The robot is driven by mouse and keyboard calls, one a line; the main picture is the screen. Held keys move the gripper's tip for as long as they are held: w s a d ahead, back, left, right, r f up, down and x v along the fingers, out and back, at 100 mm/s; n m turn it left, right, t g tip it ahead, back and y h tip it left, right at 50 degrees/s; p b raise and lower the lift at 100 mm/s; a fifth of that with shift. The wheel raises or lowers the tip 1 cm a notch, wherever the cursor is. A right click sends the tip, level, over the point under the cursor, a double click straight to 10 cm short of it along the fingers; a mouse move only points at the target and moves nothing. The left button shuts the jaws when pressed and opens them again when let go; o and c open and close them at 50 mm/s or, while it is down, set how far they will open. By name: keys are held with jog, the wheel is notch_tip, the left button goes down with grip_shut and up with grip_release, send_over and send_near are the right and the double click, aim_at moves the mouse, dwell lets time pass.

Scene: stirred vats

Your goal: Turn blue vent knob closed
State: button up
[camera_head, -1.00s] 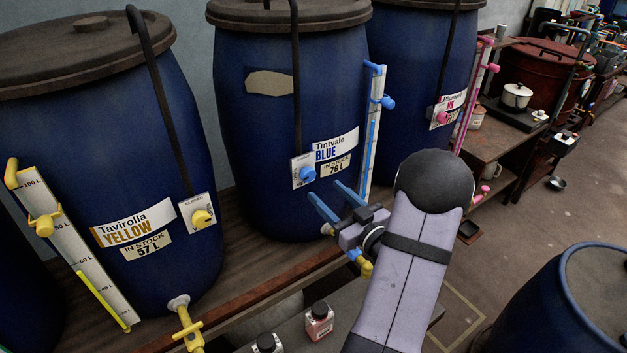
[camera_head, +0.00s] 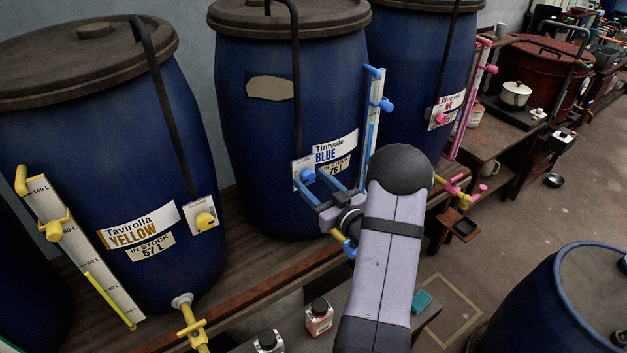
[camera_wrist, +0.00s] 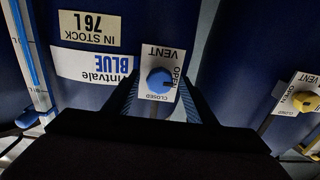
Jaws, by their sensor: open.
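The blue vent knob (camera_head: 307,176) sits on a white plate on the front of the middle drum, labelled Tintvale BLUE (camera_head: 335,150). In the wrist view the blue knob (camera_wrist: 160,80) is seen upside down. Its plate carries the words VENT, OPEN and CLOSED, and a dark mark on the knob points toward OPEN. My gripper (camera_head: 312,180) is open, its two blue fingers reaching up to the plate. In the wrist view one finger of my gripper (camera_wrist: 159,98) lies on each side of the knob. I cannot tell whether they touch it.
A yellow vent knob (camera_head: 204,220) is on the Tavirolla drum at left, and a pink one (camera_head: 441,119) on the drum at right. A blue-marked level gauge (camera_head: 372,115) stands close right of my gripper. Small bottles (camera_head: 319,317) stand on the lower shelf.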

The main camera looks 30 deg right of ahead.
jog(key=c, duration=1.1)
jog(key=shift+o, duration=0.3)
jog(key=shift+m, duration=0.4)
jog(key=m, duration=0.3)
jog(key=shift+m, duration=0.4)
jog(key=m+p, duration=0.1)
jog(key=m, duration=0.3)
jog(key=shift+r+m, duration=0.1)
jog(key=shift+m, duration=0.2)
jog(key=m+p, duration=0.1)
jog(key=m, duration=0.3)
jog(key=m+p, duration=0.1)
jog(key=m, duration=0.3)
jog(key=shift+m, duration=0.3)
